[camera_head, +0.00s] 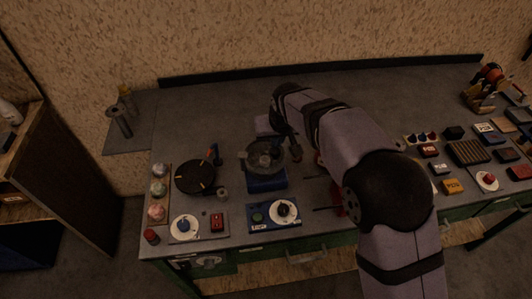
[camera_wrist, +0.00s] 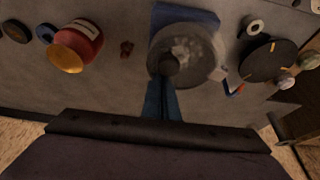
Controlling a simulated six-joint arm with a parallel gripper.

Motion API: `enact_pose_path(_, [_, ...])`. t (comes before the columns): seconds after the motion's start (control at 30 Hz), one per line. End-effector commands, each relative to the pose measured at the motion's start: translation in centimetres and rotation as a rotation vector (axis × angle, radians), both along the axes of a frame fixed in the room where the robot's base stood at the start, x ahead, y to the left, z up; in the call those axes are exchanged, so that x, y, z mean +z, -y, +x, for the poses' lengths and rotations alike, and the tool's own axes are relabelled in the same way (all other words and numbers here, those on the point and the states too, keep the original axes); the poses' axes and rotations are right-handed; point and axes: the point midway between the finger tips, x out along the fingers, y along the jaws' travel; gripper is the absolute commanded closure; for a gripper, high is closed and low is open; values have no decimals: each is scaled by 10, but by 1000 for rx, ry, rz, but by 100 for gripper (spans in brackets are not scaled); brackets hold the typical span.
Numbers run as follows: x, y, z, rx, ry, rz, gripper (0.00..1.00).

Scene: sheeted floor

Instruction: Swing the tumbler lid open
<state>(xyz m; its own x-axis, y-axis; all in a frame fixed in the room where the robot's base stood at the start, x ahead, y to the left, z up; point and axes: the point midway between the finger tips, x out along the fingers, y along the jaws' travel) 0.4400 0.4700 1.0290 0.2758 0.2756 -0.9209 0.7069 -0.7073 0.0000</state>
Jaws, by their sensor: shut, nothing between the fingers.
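The tumbler (camera_head: 267,181) stands on the bench left of centre in the head view, with a blue base and a round, greyish, see-through drum on top. In the wrist view its round lid (camera_wrist: 205,58) fills the upper middle, with pale bits visible through it and a dark round knob (camera_wrist: 168,64) at its near edge. The lid looks closed. My gripper (camera_wrist: 164,80) has its blue fingers together and empty, with the tips right at the knob; I cannot tell whether they touch it. In the head view my gripper (camera_head: 297,156) is at the tumbler's right side.
A black disc with orange marks (camera_head: 195,177) lies left of the tumbler. A panel with a white dial (camera_head: 284,210) and a panel with a red switch (camera_head: 217,222) are in front. A red spool-like cylinder (camera_wrist: 84,42) stands apart in the wrist view. Several small blocks lie at right.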

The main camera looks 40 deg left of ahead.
Motion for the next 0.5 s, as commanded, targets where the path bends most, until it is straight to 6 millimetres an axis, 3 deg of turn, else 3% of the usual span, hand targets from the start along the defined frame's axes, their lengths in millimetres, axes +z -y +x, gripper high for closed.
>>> enact_pose_path(0.5, [-1,13,-16,1,0,-1,100])
